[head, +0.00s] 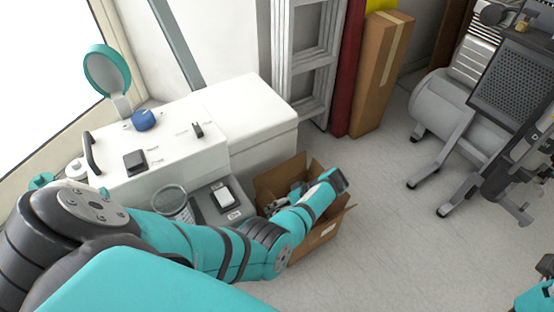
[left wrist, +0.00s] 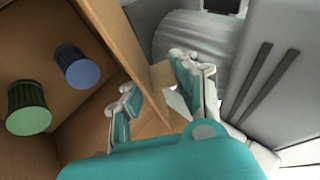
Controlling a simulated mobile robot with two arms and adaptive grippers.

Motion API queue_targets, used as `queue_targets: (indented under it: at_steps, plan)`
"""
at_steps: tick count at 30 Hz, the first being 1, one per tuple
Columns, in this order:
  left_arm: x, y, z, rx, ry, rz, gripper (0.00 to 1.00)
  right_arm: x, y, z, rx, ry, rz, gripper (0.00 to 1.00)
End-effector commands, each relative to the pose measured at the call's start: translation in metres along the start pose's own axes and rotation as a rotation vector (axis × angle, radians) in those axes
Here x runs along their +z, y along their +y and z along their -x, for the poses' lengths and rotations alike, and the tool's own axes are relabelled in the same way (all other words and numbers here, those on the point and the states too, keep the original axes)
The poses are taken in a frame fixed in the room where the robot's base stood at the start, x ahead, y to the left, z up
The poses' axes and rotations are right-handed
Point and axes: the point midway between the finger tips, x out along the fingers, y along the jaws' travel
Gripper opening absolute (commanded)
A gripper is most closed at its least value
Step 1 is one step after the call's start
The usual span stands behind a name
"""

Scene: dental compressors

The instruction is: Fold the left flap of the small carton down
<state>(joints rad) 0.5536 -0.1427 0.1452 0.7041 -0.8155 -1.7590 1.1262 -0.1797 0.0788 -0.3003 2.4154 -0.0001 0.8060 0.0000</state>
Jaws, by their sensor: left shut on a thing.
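The small carton (head: 310,246) stands open on the floor beside the white cabinet, partly hidden by my left arm. My left gripper (head: 297,190) reaches over it with the fingers low at its left side. In the left wrist view my left gripper (left wrist: 155,98) has one finger on each side of a cardboard panel, which seems to be the left flap (left wrist: 118,38). It is shut on this panel, and the panel still stands up there. Inside the carton are a green cylinder (left wrist: 29,108) and a blue cylinder (left wrist: 77,66). My right gripper is not seen.
The white cabinet (head: 255,105) and its grey side unit with a wire basket (head: 172,203) stand close left of the carton. A tall brown box (head: 375,85) and a ladder (head: 302,60) stand behind. A compressor (head: 450,115) is at right. Floor right of the carton is clear.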

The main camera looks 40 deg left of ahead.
Motion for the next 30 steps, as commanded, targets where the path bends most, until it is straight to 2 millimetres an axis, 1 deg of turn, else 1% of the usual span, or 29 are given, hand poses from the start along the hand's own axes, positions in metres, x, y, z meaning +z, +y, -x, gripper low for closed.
queue_targets:
  at_steps: [6,7,10,11,19,22,26,30]
  plan:
    - [0.0,0.0,-0.001,0.0,0.0,0.0,0.0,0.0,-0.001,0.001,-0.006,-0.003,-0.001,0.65]
    - [0.0,0.0,-0.001,0.0,0.0,0.0,0.33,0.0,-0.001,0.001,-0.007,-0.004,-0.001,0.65]
    - [0.0,0.0,-0.001,0.0,-0.001,0.0,0.46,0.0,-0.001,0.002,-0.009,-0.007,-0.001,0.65]
    - [0.0,0.0,-0.001,0.0,-0.001,0.0,0.48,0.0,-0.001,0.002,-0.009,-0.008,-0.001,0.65]
    - [0.0,0.0,0.001,0.001,0.0,0.0,0.48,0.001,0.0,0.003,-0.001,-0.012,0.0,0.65]
    - [0.0,0.001,0.008,0.003,0.0,0.0,0.48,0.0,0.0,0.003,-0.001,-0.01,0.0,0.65]
    - [0.0,0.001,0.03,0.005,0.001,0.001,0.48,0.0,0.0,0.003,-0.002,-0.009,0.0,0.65]
    - [0.0,0.001,0.061,0.004,0.0,0.001,0.48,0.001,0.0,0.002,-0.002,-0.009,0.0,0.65]
